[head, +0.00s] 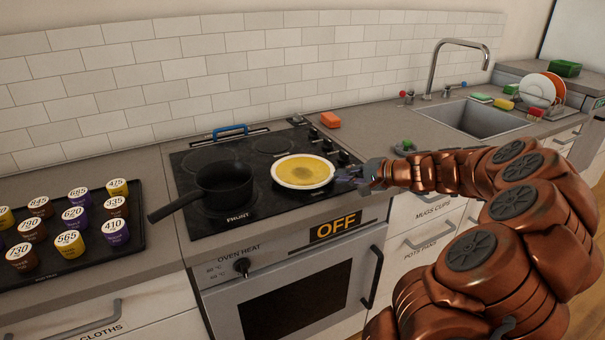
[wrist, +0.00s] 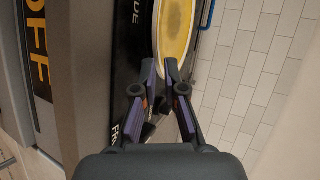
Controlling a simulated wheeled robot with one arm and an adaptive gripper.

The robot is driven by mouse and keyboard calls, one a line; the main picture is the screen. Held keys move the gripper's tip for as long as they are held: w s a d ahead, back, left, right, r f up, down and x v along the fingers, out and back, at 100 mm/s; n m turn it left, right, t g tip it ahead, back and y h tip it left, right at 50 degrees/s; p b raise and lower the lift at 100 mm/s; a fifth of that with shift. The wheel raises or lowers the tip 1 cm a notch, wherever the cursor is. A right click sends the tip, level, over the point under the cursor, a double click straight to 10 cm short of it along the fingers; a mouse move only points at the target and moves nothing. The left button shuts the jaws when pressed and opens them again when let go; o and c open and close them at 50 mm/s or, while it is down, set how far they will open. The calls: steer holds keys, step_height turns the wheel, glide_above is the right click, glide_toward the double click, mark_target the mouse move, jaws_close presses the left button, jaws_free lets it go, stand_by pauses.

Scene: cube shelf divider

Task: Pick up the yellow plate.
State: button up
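The yellow plate (head: 303,171), round with a pale rim and a darker patch in its middle, lies on the black stove top (head: 255,212). My gripper (head: 352,177) is just to the right of the plate in the head view, low over the stove's right side. In the wrist view the plate (wrist: 175,32) is straight ahead of the fingers, its near edge close to the fingertips. Whether a fingertip touches the rim is unclear.
A dark pan (head: 224,184) stands left of the plate, its handle pointing front left. A tray (head: 128,238) of numbered jars is on the left counter. An orange block (head: 330,120) lies behind the stove's right corner. The sink (head: 480,118) is at the right.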

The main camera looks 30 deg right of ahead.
mark_target(331, 177)
steer(key=x, duration=0.4)
steer(key=shift+f+p, duration=0.1)
steer(key=shift+p, duration=0.2)
jaws_close()
